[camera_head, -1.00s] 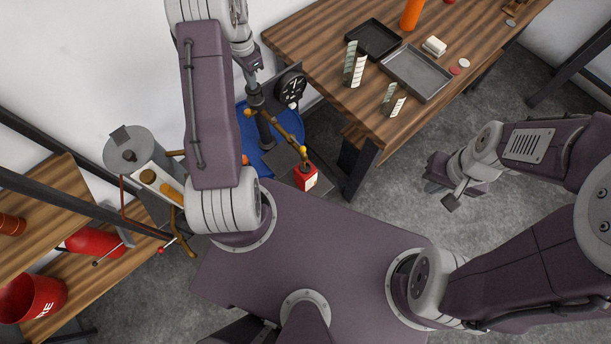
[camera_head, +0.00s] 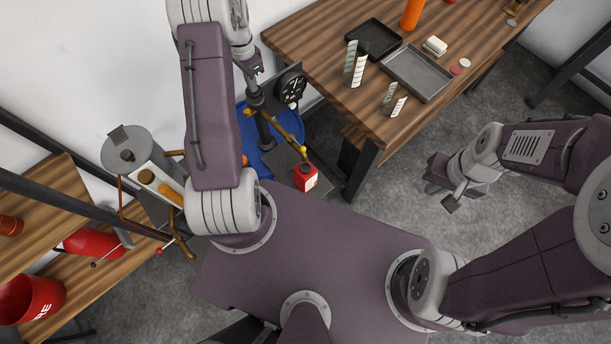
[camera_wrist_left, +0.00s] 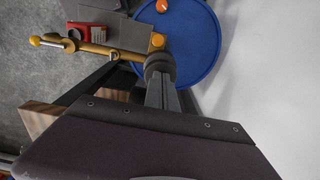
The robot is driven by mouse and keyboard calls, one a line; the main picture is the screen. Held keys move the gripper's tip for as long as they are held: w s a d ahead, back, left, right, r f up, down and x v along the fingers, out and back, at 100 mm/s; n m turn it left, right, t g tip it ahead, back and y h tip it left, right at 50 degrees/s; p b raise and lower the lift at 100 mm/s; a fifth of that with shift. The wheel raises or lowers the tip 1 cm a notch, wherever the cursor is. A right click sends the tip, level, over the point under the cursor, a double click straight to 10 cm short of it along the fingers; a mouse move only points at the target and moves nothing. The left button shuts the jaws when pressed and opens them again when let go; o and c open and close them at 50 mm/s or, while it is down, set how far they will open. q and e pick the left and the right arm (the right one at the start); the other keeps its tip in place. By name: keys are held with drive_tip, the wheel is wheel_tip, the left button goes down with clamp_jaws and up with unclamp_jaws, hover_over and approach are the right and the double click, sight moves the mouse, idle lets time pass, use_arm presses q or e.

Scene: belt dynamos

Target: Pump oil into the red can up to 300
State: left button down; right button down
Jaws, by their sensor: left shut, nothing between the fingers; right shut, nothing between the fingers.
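The red can (camera_head: 306,178) stands on a grey step below the brass spout (camera_head: 292,135); it also shows in the left wrist view (camera_wrist_left: 85,32). A dark round grip (camera_head: 255,101) sits above the brass pipe and shows large in the wrist view (camera_wrist_left: 160,65). My left gripper (camera_head: 256,84) is shut and empty, its fingertips at this grip, apparently touching it. My right gripper (camera_head: 451,202) is shut and empty, off to the right over the floor. The can's oil level is not visible.
A black dial (camera_head: 291,88) stands behind the pump. The wooden table (camera_head: 330,45) holds trays, striped blocks and an orange cylinder (camera_head: 411,14). Floor at right is clear.

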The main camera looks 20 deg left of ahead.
use_arm(q)
wheel_tip(320, 180, up, 8)
drive_tip(key=p, duration=0.6)
drive_tip(key=shift+r, duration=0.1)
wheel_tip(320, 180, up, 9)
drive_tip(key=b, duration=0.2)
idle(0.6)
